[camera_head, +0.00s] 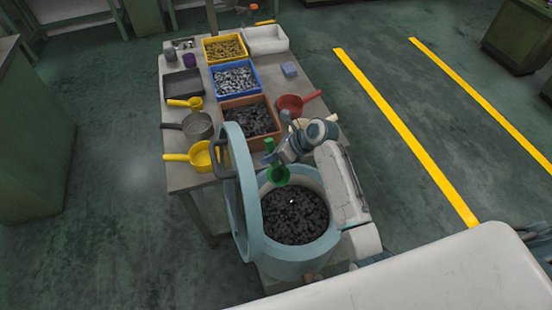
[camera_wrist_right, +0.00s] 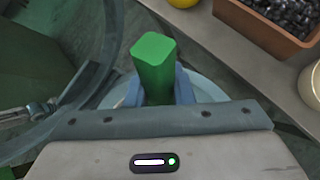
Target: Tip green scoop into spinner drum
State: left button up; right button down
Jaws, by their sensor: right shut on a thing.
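The green scoop (camera_head: 278,175) is over the back part of the spinner drum's opening. My right gripper (camera_head: 274,158) is shut on its handle, which stands up between the fingers in the right wrist view (camera_wrist_right: 155,65). The scoop's contents and exact tilt cannot be made out. The spinner drum (camera_head: 292,270) is a light blue round tub with many dark pieces inside. Its round lid (camera_head: 243,205) stands open on the left side. My left gripper is not in view.
Behind the drum, a table (camera_head: 182,180) holds yellow (camera_head: 224,47), blue (camera_head: 235,79) and orange-brown (camera_head: 250,117) bins of parts. A red scoop (camera_head: 290,104), a grey pan (camera_head: 197,126) and yellow scoops (camera_head: 200,156) lie beside them. Floor right of the table is clear.

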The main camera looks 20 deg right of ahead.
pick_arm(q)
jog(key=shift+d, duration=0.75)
pick_arm(e)
jog(key=w+g, duration=0.1)
jog(key=g, duration=0.1)
jog(key=w+f+m+g+h, duration=0.1)
jog(key=g, duration=0.1)
jog(key=f+m+g+h, duration=0.1)
jog(key=g, duration=0.1)
jog(key=shift+w+a+g, duration=0.3)
jog(key=shift+w+a, duration=0.05)
jog(key=shift+w, duration=0.05)
jog(key=shift+r, duration=0.1)
